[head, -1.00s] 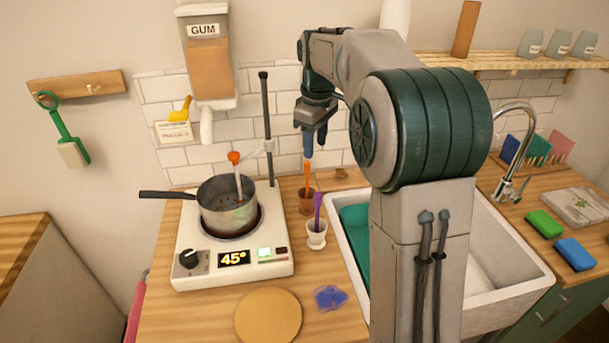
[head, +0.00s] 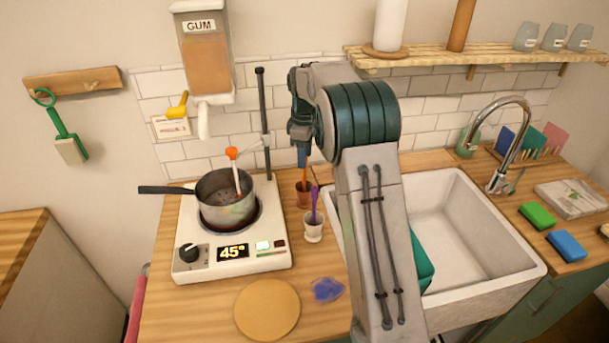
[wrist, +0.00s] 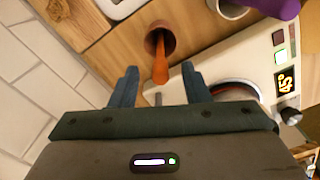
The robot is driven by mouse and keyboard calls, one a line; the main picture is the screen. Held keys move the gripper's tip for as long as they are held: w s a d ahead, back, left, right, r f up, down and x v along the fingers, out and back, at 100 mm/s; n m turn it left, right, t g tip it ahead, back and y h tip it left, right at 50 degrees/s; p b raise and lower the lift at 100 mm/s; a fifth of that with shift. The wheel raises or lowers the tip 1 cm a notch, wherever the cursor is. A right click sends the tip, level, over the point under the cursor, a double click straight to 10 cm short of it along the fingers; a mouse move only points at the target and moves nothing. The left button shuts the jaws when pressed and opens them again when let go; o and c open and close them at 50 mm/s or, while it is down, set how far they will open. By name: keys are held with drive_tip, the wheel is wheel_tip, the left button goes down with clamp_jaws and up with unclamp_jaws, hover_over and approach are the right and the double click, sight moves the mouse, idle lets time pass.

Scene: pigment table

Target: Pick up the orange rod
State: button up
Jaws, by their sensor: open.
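The orange rod (head: 304,174) stands in a small brown cup (head: 304,194) behind the white cup, right of the hot plate. In the wrist view the orange rod (wrist: 160,66) leans out of its cup (wrist: 160,40) towards my gripper. My gripper (head: 303,155) is above the cup, at the rod's upper end in the head view. In the wrist view my gripper (wrist: 157,82) is open, with one blue finger on each side of the rod's end. I cannot tell whether either finger touches it.
A white cup (head: 313,232) with a purple rod (head: 314,205) stands just in front. The hot plate (head: 190,268) with a pot (head: 228,206) is at left, beside a dark upright stand (head: 264,110). The sink (head: 505,262) is at right.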

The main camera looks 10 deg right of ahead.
sight(304, 180)
drive_tip(key=shift+f+p, duration=1)
drive_tip(key=shift+f, duration=1.75)
clamp_jaws()
